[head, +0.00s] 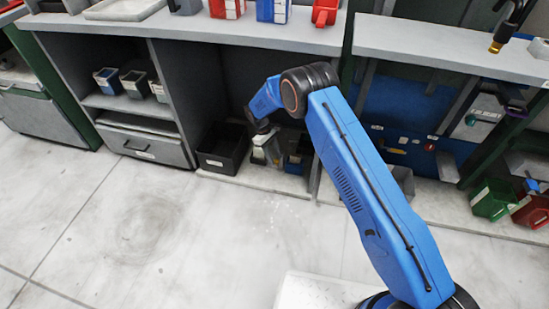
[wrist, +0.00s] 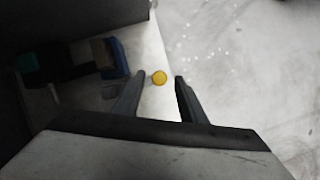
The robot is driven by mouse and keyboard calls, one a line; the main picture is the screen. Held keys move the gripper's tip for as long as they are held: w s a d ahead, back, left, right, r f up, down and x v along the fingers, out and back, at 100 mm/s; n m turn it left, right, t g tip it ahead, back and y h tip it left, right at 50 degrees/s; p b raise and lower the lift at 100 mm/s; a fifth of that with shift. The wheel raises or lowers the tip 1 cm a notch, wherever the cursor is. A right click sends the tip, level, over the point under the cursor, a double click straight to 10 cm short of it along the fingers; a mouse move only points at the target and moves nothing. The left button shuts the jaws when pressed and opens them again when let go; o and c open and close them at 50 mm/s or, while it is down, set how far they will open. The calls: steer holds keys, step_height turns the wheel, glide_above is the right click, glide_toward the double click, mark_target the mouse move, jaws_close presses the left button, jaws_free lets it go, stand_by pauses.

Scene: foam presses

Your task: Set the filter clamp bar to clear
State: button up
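I cannot make out a filter clamp bar for certain in either view. My gripper (wrist: 161,76) shows in the wrist view with its two dark fingers apart and nothing held between them. In the head view my gripper (head: 272,153) hangs low in front of the open bay under the counter, small and partly blurred against the bins.
A black bin (head: 223,149) stands on the low ledge left of my gripper. The counter (head: 180,27) overhangs the bay. Right of my arm is a blue panel (head: 400,105) with a yellow handle (head: 396,151) and a red knob (head: 430,147). The floor (head: 140,220) at front left is clear.

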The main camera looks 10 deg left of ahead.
steer(key=v, duration=1.7)
steer(key=shift+s, duration=0.15)
